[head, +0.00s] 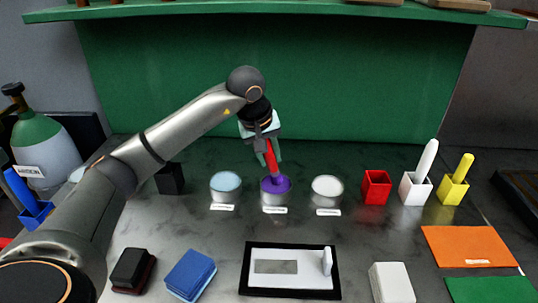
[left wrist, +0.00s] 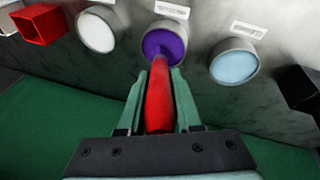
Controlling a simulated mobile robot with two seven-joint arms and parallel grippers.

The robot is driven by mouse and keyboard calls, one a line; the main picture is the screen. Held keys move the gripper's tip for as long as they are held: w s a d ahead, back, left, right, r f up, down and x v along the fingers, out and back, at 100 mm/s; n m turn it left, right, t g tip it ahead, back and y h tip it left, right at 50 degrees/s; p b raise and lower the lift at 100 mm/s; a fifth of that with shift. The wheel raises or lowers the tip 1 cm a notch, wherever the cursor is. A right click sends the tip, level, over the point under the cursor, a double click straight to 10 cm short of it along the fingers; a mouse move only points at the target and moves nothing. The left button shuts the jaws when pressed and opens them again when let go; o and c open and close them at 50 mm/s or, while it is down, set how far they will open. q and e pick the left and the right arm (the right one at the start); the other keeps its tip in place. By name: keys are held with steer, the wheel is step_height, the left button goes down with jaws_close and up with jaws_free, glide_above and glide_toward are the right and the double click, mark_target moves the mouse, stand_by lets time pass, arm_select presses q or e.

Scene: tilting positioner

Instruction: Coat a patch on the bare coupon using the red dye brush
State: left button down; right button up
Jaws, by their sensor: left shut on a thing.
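My left gripper (head: 265,150) is shut on the red brush (head: 271,160), which points down. The brush's lower end is at the pot of purple dye (head: 275,189), and its tip is hidden in the dye. The left wrist view shows the red brush (left wrist: 158,100) between the green fingers of the gripper (left wrist: 158,84), reaching into the purple pot (left wrist: 163,43). A white plate with a bare grey rectangle, seemingly the coupon (head: 276,267), lies on a black base at front centre. My right gripper is not in view.
A pale blue pot (head: 225,184) and a white pot (head: 327,187) flank the purple one. An empty red holder (head: 376,187) stands right, beside holders with a white brush (head: 427,157) and a yellow brush (head: 462,168). Blocks (head: 190,273) (head: 391,283) lie beside the plate.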

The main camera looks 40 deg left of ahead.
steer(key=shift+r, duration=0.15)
arm_select(q)
step_height(320, 180, up, 7)
steer(key=p, duration=0.6)
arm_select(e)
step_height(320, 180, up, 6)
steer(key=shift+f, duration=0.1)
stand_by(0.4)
